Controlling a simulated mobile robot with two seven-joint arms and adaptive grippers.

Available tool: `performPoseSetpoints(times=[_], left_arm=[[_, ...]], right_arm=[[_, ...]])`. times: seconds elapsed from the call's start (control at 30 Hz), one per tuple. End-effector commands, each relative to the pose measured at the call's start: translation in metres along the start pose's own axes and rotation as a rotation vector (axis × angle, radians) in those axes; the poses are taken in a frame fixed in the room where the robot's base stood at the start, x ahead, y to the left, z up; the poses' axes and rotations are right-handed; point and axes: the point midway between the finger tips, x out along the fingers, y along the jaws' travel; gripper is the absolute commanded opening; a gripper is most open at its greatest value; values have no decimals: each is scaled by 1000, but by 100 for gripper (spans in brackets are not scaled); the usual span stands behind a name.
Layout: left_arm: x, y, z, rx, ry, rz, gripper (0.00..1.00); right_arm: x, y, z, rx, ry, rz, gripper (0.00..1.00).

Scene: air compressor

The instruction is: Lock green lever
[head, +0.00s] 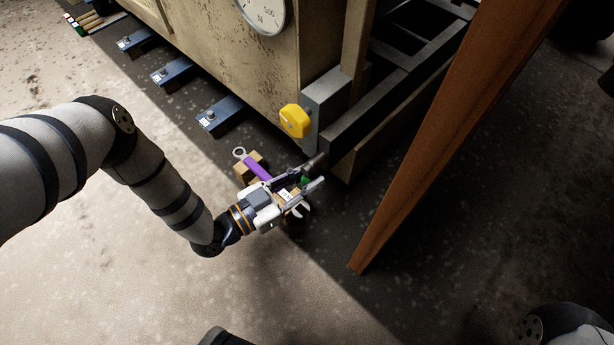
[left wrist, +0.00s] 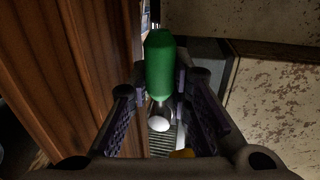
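The green lever (left wrist: 160,65) shows in the left wrist view as an upright green grip with a metal stem and a pale round end below it. My left gripper (left wrist: 160,108) has its fingers spread, one on each side of the stem and lower grip. I see a gap at the left finger; whether the right finger touches cannot be told. In the head view my left gripper (head: 319,170) is beside the lower corner of the machine. Only a small green patch (head: 304,181) shows between its fingers. My right gripper is not in view.
A yellow knob (head: 295,121) sits on the machine's corner just above the gripper. A slanted wooden plank (head: 440,145) stands to the right. Blue blocks (head: 221,117) line the machine's base. Floor at lower left is clear.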

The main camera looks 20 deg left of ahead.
Motion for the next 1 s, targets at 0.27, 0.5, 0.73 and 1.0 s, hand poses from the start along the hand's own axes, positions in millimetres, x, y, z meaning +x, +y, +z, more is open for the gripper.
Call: performPoseSetpoints(times=[0.27, 0.5, 0.73, 1.0], left_arm=[[0, 0, 0, 5, -1, 0, 0], [0, -3, -3, 80, -14, 2, 0], [-1, -9, -7, 256, -46, 3, 0], [-3, -19, -11, 508, -95, 2, 0]], right_arm=[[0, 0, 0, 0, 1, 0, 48], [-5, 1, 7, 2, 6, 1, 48], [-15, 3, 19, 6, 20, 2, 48], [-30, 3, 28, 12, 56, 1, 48]])
